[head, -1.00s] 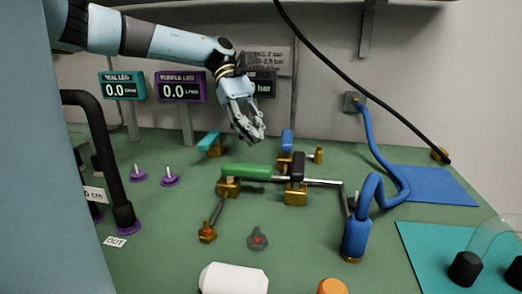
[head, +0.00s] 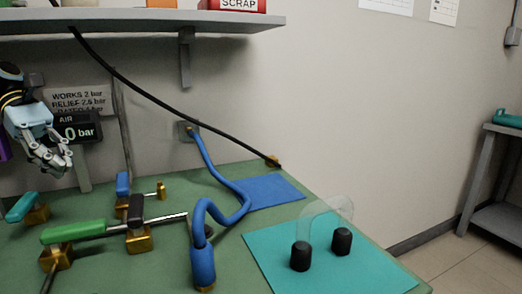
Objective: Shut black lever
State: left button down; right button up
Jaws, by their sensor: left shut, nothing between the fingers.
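The black lever (head: 136,210) stands on a brass valve body (head: 139,240) on the pipe line at the left of the head view. It points away toward the back, across the metal pipe. My left gripper (head: 58,168) is shut and empty at the left edge, in the air above and behind the valves, apart from the black lever. A green lever (head: 75,231) lies along the pipe to the left. A blue lever (head: 122,185) stands just behind the black one, and a teal lever (head: 21,207) is at the far left. My right gripper is not in view.
A blue hose (head: 240,205) rises right of the valves and runs to a wall fitting. A blue mat (head: 274,192) and a teal mat (head: 270,253) with black knobs (head: 301,256) lie to the right. A pressure display (head: 78,129) stands behind my gripper. A shelf (head: 140,22) overhangs.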

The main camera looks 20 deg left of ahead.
aim_at(135, 218)
jog(key=k+l, duration=0.15)
jog(key=l, duration=0.25)
jog(key=k+l, duration=0.2)
jog(key=l, duration=0.15)
jog(key=k+l, duration=0.15)
jog(key=l, duration=0.25)
jog(key=k+l, duration=0.15)
jog(key=l, duration=0.2)
jog(key=k+l, duration=0.2)
jog(key=l, duration=0.2)
